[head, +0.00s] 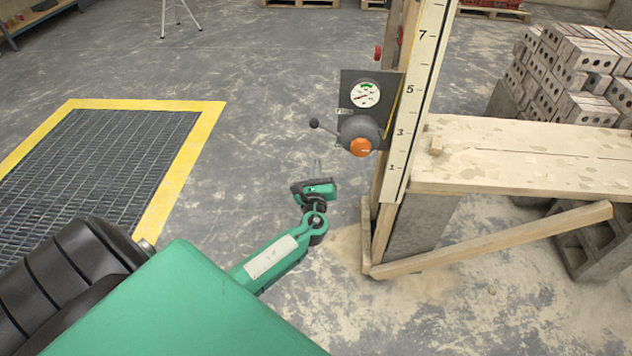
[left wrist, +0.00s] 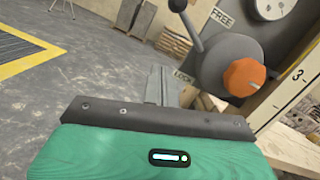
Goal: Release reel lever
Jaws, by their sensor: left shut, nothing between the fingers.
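The reel lever (head: 314,123) is a thin arm with a dark ball knob. It sticks out to the left of a grey reel housing (head: 361,128) with an orange cap (head: 360,147), mounted on a dark panel on the post. My right gripper is out of view.
A gauge (head: 366,95) sits above the reel. A numbered scale board (head: 416,100) stands right of it, beside a sandy plank (head: 530,160) and a slanted brace (head: 490,240). Bricks (head: 580,60) are stacked at right. A yellow-edged floor grate (head: 205,130) lies left; the floor between is clear.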

